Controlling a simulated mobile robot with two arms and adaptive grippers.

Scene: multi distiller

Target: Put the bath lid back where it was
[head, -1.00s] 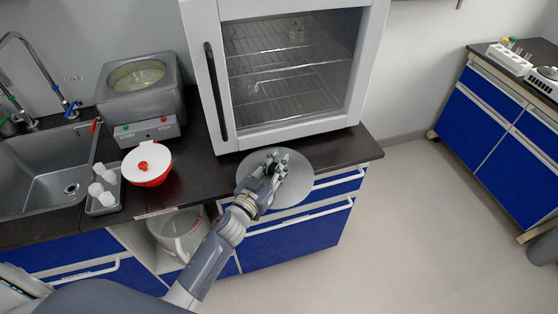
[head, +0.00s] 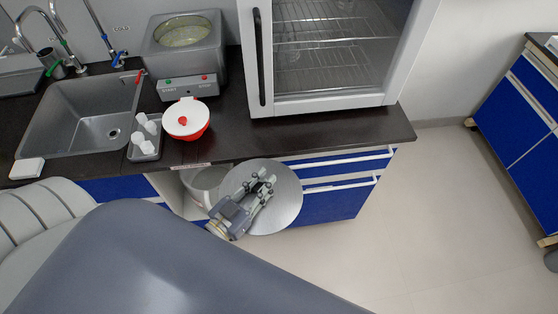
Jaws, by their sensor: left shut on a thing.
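The bath lid is a round grey metal disc (head: 285,205). My left gripper (head: 262,184) is shut on it near its middle and holds it in front of the counter's front edge, before the blue drawers. The water bath (head: 187,58) is a grey metal box on the counter at the back, left of the white oven. Its round top opening (head: 184,33) is uncovered. Its front panel carries a green and a red button. My right gripper is not in view.
A red bowl with a white lid (head: 187,119) and a small tray with white cups (head: 146,151) stand before the bath. The sink (head: 82,112) is to the left. The white glass-door cabinet (head: 335,103) stands to the right.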

